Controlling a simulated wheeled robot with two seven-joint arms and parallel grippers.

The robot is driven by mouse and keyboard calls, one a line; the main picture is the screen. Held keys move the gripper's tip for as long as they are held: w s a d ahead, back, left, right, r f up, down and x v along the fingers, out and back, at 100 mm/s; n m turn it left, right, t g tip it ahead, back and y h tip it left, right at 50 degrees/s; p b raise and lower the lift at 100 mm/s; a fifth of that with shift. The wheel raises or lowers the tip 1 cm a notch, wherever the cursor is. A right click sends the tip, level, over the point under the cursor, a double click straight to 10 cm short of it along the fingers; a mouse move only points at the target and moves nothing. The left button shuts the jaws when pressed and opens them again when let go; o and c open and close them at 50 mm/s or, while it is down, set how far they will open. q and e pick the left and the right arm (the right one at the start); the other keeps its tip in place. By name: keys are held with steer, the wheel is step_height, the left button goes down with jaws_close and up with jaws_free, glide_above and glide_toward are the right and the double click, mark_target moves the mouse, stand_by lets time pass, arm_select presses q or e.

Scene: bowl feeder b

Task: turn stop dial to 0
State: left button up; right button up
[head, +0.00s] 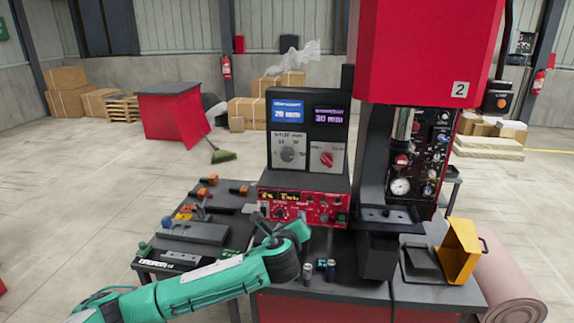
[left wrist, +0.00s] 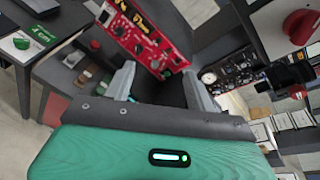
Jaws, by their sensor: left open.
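The control box (head: 311,176) stands on the bench. Its light panels carry a grey dial (head: 288,154) on the left and a red dial (head: 327,159) on the right. Their labels are too small to read, so I cannot tell which is the stop dial. The red dial also shows at the top right of the left wrist view (left wrist: 301,26). My left gripper (head: 278,222) is open and empty, low in front of the red lower panel (head: 312,209), below and apart from both dials. Its fingers (left wrist: 160,88) frame part of that panel in the left wrist view. My right gripper is out of view.
A blue display (head: 288,111) and a purple display (head: 329,116) sit above the dials. The tall red press (head: 430,50) stands close on the right. Tools and a grey block (head: 194,231) lie on the bench at left. A yellow bin (head: 458,250) is at right.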

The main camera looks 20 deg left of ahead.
mark_target(287, 157)
arm_select(q)
steer(key=s+r+m+t+y+p, duration=0.1)
steer(key=s+r+m, duration=0.15)
steer(key=r, duration=0.55)
steer(key=s+r+m+t, duration=0.15)
steer(key=s+r, duration=0.25)
steer(key=r, duration=0.4)
steer(key=p+x, duration=0.3)
steer(key=x, duration=0.3)
steer(key=p+x, duration=0.3)
steer(key=x, duration=0.3)
steer(key=shift+w+d, duration=0.15)
steer(key=shift+d, duration=0.05)
steer(key=shift+w+a, duration=0.2)
steer(key=shift+w, duration=0.35)
steer(key=shift+c, duration=0.3)
steer(key=shift+f, duration=0.1)
steer(key=c, duration=0.9)
